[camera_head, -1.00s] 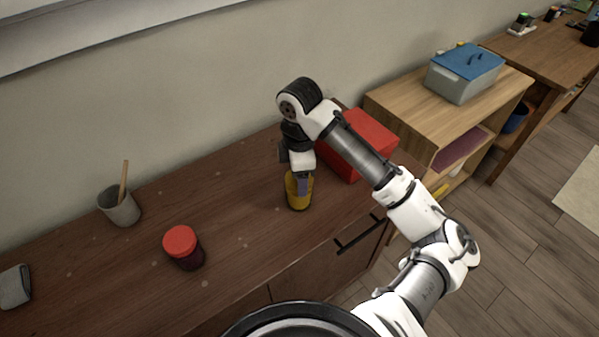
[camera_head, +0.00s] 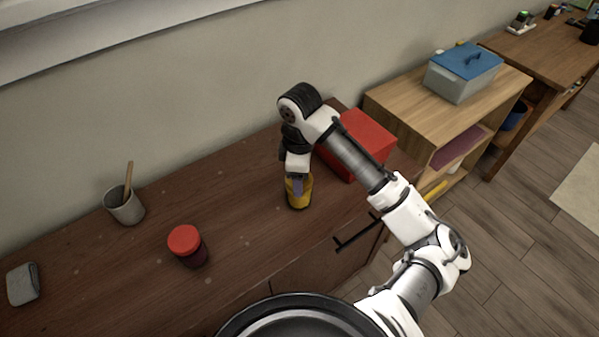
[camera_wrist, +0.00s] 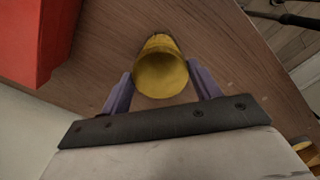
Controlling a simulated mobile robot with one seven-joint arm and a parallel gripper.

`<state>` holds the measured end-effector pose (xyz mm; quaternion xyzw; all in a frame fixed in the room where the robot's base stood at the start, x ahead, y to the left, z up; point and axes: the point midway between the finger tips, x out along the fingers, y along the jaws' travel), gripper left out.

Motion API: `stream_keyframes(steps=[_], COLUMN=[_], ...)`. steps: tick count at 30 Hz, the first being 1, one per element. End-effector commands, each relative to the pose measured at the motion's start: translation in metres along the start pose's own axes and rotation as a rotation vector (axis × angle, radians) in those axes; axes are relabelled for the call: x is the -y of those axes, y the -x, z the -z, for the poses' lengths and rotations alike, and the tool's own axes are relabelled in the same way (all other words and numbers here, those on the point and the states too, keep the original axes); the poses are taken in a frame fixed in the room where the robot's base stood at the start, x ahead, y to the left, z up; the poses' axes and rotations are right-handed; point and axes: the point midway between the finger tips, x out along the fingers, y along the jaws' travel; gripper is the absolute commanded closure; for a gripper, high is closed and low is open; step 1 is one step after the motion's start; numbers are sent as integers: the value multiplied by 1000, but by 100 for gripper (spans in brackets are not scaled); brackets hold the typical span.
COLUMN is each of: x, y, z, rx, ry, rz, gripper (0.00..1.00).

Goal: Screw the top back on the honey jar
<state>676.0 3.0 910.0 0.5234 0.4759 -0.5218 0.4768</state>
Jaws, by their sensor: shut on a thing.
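The yellow honey jar (camera_head: 299,196) stands upright on the dark wooden cabinet top, just left of the red box. My gripper (camera_head: 297,182) is above it, pointing down, with its purple fingers at the jar's upper end. In the wrist view my gripper (camera_wrist: 162,88) has one finger on each side of the round yellow top face of the jar (camera_wrist: 160,76). It is shut on that upper end. I cannot tell a separate lid from the jar body, nor whether the top is seated or turned.
A red box (camera_head: 362,143) stands close to the right of the jar. A dark jar with a red lid (camera_head: 187,246), a grey mug with a wooden stick (camera_head: 124,207) and a grey cloth-like block (camera_head: 22,285) stand to the left. The wall runs behind. A black handle (camera_head: 357,236) is on the front.

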Motion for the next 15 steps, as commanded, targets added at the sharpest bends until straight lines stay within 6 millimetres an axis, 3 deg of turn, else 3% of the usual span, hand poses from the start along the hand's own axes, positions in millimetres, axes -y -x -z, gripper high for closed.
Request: stream_keyframes(steps=[15], x=[0], y=[-1], z=[0], rx=[1], ry=[-201], rz=[1], gripper=[64])
